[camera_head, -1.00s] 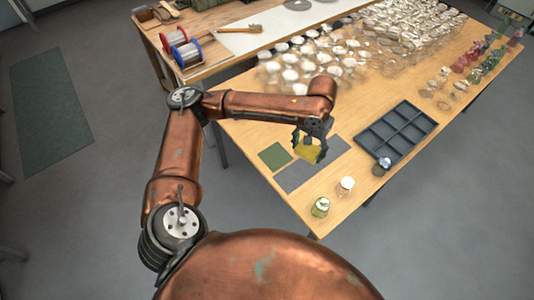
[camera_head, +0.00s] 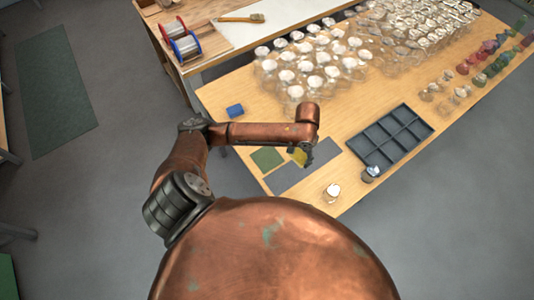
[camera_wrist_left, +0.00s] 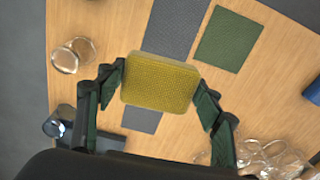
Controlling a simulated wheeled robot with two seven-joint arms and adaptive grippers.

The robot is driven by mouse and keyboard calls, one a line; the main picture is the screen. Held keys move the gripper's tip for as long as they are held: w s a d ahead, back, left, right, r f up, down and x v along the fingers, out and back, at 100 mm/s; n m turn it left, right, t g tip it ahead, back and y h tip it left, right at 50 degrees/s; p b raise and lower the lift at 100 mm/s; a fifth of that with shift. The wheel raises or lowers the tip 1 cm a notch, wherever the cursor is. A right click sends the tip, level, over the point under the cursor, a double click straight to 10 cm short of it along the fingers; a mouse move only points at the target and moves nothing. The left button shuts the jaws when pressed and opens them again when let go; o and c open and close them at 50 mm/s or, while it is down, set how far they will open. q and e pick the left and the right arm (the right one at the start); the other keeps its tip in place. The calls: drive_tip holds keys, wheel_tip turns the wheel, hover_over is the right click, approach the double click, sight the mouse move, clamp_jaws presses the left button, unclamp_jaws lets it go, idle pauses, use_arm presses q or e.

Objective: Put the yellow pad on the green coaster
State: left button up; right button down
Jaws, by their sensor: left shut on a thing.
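My left gripper (camera_head: 303,156) is shut on the yellow pad (camera_wrist_left: 160,82), with one finger at each side of it in the left wrist view. The pad looks flat and level there. In the head view the pad (camera_head: 297,155) is partly hidden by my gripper and shows over the grey mat, right of the green coaster. The green coaster (camera_head: 267,159) lies flat on the table with nothing on it. In the left wrist view the coaster (camera_wrist_left: 229,40) is up and right of the pad, apart from it. My right gripper is not in view.
The grey mat (camera_head: 286,182) lies beside the coaster. A dark compartment tray (camera_head: 371,158) is to the right, with glass jars (camera_head: 332,193) near the front edge. Many clear glass pieces (camera_head: 325,60) stand behind.

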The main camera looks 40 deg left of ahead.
use_arm(q)
drive_tip(key=s+a+f+p, duration=0.2)
drive_tip(key=s+f, duration=0.1)
drive_tip(key=s, duration=0.1)
drive_tip(key=p, duration=0.2)
hover_over(266, 158)
drive_tip(key=d, duration=0.1)
drive_tip(key=shift+m, duration=0.3)
drive_tip(key=f, duration=0.8)
drive_tip(key=shift+s+d+f, duration=0.1)
drive_tip(key=shift+d+f, duration=0.1)
drive_tip(key=shift+f, duration=0.1)
drive_tip(key=shift+a+f, duration=0.4)
drive_tip(key=shift+f, duration=0.05)
drive_tip(key=shift+a+f, duration=0.2)
drive_tip(key=shift+f, duration=1.5)
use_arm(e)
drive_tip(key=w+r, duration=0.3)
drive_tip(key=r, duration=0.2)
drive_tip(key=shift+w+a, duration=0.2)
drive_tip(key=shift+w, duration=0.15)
use_arm(q)
drive_tip(key=shift+f, duration=0.15)
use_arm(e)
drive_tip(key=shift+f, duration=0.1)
